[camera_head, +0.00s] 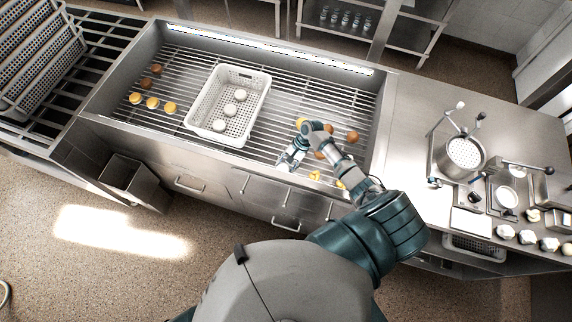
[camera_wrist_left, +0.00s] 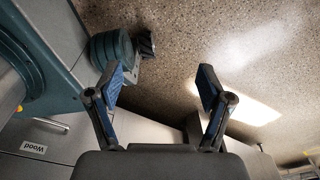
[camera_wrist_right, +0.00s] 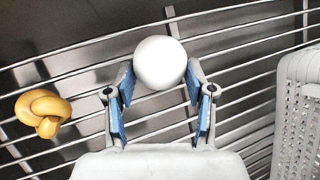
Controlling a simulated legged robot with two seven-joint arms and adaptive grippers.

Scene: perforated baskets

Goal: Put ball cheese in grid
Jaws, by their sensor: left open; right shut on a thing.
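My right gripper (camera_head: 288,158) hangs over the front part of the metal grid, to the right of the white perforated basket (camera_head: 192,122). In the right wrist view the right gripper (camera_wrist_right: 159,82) is shut on a smooth white cheese ball (camera_wrist_right: 160,60), held between its blue-padded fingertips. Three white balls (camera_head: 230,110) lie in a row inside the basket. The basket's wall (camera_wrist_right: 297,120) shows at the right edge of the right wrist view. My left gripper (camera_wrist_left: 162,82) is open and empty in the left wrist view, above the floor beside the cabinets.
Round yellow and brown breads (camera_head: 152,103) lie on the grid left of the basket, with more (camera_head: 352,136) right of it. A yellow knotted bread (camera_wrist_right: 43,110) lies left of the right gripper. A counter with a pot (camera_head: 465,153) stands at the right.

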